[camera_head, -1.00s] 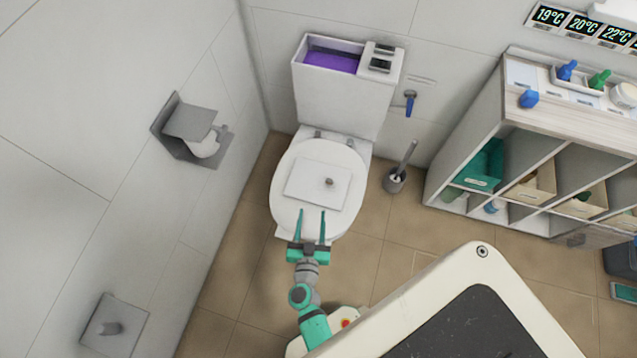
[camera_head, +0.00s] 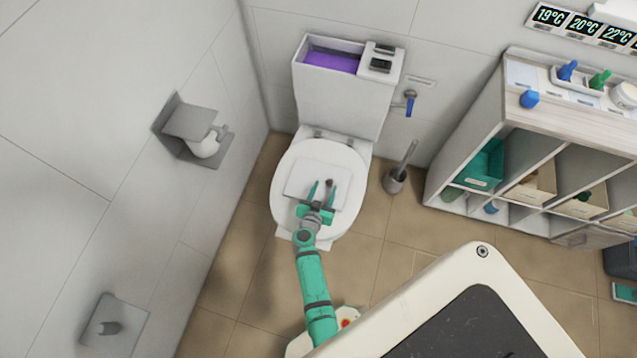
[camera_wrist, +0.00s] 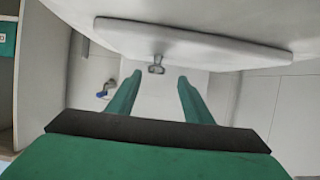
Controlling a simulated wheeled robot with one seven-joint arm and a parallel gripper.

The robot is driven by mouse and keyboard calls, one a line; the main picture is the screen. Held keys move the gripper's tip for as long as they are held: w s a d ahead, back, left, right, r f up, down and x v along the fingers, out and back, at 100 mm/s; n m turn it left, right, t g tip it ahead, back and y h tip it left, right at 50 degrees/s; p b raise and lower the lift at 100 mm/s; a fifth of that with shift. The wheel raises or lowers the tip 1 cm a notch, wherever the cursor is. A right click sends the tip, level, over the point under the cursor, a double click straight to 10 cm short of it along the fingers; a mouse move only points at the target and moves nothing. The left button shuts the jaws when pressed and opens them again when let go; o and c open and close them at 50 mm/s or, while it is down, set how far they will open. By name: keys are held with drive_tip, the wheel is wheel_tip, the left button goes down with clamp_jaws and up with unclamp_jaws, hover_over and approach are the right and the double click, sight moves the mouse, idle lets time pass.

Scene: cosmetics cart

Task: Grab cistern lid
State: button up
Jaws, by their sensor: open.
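The cistern lid (camera_head: 303,176) is a flat white rectangular plate with a small dark knob (camera_head: 329,183). It lies on the closed white toilet seat cover (camera_head: 350,206). In the wrist view the lid (camera_wrist: 205,43) spans the top, with its knob (camera_wrist: 157,65) between and beyond my fingertips. My gripper (camera_head: 322,184) is open, with its teal fingers over the lid and near the knob. In the wrist view my gripper (camera_wrist: 158,76) shows a clear gap between the fingers, and nothing is held. Whether the fingers touch the lid is unclear.
The cistern (camera_head: 343,100) stands open on its left part, showing purple liquid (camera_head: 331,61). A toilet brush (camera_head: 397,176) stands right of the bowl. A shelf unit (camera_head: 520,130) is at right. A paper holder (camera_head: 190,130) is on the left wall.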

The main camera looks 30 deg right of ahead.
sight(329, 182)
drive_tip(key=shift+s+d+x, duration=0.1)
drive_tip(key=shift+s+x, duration=0.05)
drive_tip(key=shift+x, duration=1.15)
drive_tip(key=shift+s+d+x, duration=0.1)
drive_tip(key=shift+x, duration=1.15)
clamp_jaws()
